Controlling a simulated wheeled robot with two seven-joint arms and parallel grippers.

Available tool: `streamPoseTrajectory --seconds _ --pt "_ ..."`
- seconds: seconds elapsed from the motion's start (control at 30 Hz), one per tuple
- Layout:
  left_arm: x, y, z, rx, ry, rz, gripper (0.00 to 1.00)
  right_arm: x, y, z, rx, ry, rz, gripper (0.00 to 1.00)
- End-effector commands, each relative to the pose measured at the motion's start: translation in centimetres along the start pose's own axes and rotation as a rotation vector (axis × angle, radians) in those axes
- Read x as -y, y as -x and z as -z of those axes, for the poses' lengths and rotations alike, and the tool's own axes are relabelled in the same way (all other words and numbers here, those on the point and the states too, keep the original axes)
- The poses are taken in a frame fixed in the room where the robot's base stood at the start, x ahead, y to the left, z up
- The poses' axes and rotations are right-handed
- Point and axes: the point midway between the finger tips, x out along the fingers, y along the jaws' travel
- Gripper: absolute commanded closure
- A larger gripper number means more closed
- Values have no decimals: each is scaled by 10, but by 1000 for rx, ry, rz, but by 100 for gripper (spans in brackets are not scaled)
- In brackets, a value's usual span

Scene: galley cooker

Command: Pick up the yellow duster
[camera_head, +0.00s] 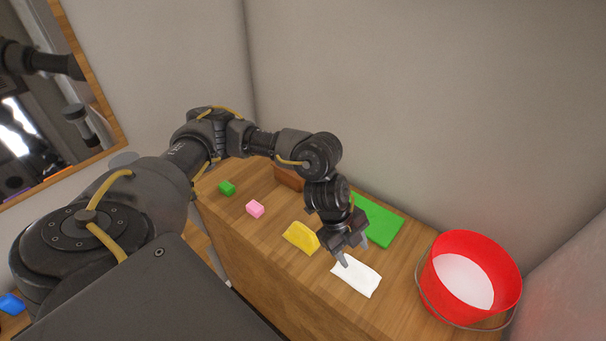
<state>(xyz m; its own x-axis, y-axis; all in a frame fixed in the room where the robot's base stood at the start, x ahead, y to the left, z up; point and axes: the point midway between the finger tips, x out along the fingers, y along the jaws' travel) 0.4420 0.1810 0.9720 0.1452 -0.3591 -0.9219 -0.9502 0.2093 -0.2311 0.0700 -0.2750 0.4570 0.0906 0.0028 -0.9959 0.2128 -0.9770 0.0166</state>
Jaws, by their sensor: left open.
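The yellow duster (301,237) lies on the wooden counter, a small crumpled yellow cloth. My left gripper (354,254) is open and points down, just to the right of the duster. Its fingertips are near the upper edge of a white cloth (356,277), and I cannot tell whether they touch it. Nothing shows between the fingers. My right gripper is not in view.
A green board or cloth (382,222) lies behind my left gripper. A red bucket (462,308) stands at the right end of the counter (264,259). Walls close off the back.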

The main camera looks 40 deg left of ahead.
Motion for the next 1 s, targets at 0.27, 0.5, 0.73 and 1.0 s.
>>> streamPoseTrajectory --seconds 0.27,0.5,0.73,1.0 --pt "-13 82 -114 299 212 -162 50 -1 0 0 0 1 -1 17" --pt "-20 102 -133 353 277 -194 50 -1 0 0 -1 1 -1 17" --pt "-27 79 -139 350 277 -199 50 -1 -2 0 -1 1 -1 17" --pt "-33 50 -148 350 273 -195 50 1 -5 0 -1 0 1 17"
